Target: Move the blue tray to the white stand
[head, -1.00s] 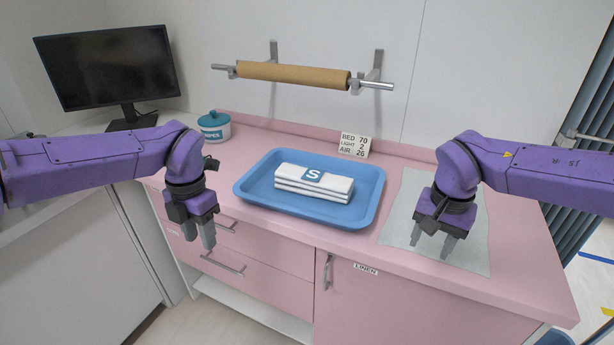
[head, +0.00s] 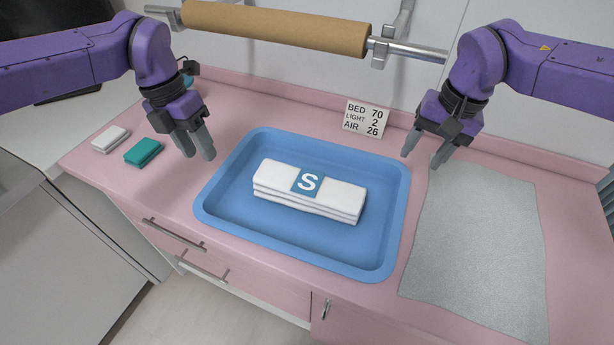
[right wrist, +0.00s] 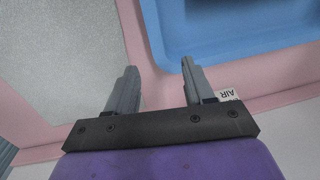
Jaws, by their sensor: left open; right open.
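The blue tray (head: 225,215) lies flat on the pink counter, with folded white towels (head: 335,198) bearing a blue "S" label inside it. Part of the tray also shows in the right wrist view (right wrist: 215,30). My left gripper (head: 200,148) is open and empty, above the counter by the tray's upper left corner. My right gripper (head: 424,158) is open and empty, near the tray's upper right corner; its two fingers show apart in the right wrist view (right wrist: 158,85). I cannot see a white stand in these views.
A grey-green cloth (head: 475,250) lies on the counter right of the tray. A small white folded cloth (head: 110,140) and a teal one (head: 143,151) lie at the left. A sign (head: 365,118) stands behind the tray. A brown paper roll (head: 280,27) hangs on the wall.

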